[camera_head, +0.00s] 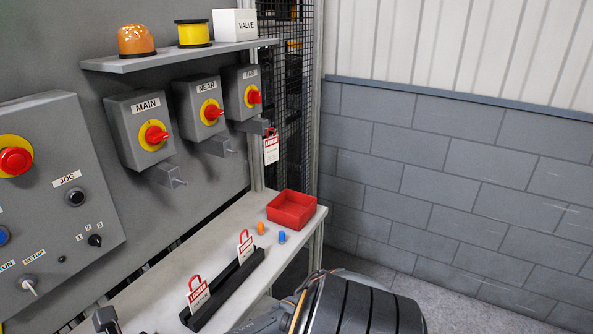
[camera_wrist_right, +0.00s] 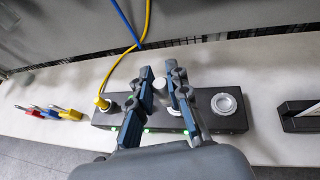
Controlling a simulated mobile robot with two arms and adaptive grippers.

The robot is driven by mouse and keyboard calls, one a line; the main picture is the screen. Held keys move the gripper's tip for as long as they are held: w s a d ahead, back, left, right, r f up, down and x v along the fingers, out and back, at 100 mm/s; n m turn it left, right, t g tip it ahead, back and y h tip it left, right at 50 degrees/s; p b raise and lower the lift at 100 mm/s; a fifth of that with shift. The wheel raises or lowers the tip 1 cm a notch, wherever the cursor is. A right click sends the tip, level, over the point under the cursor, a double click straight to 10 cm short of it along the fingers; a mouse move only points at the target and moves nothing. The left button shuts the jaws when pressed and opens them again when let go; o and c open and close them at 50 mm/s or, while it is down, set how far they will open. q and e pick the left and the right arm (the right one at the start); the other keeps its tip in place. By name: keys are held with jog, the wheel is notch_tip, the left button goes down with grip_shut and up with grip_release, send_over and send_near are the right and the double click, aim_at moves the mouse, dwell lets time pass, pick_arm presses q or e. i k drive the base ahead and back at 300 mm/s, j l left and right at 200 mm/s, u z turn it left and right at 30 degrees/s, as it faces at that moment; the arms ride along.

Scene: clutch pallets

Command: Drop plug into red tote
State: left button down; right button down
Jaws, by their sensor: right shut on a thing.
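The red tote (camera_head: 291,208) stands empty at the far end of the bench in the head view. A small orange plug (camera_head: 261,228) and a blue plug (camera_head: 282,237) lie on the bench in front of it. In the right wrist view, my right gripper (camera_wrist_right: 162,78) is shut on a pale cylindrical plug (camera_wrist_right: 159,85) above a dark socket block (camera_wrist_right: 222,121). The fingers hide part of the block. My left gripper is not in view.
A black rack (camera_head: 228,290) with red-and-white lockout tags runs along the bench. Red, blue and yellow pieces (camera_wrist_right: 50,112) lie left of the block. Blue and yellow cables (camera_wrist_right: 138,42) hang behind the gripper. Switch boxes (camera_head: 141,130) line the panel.

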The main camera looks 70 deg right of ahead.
aim_at(291, 212)
jog(key=z, duration=1.55)
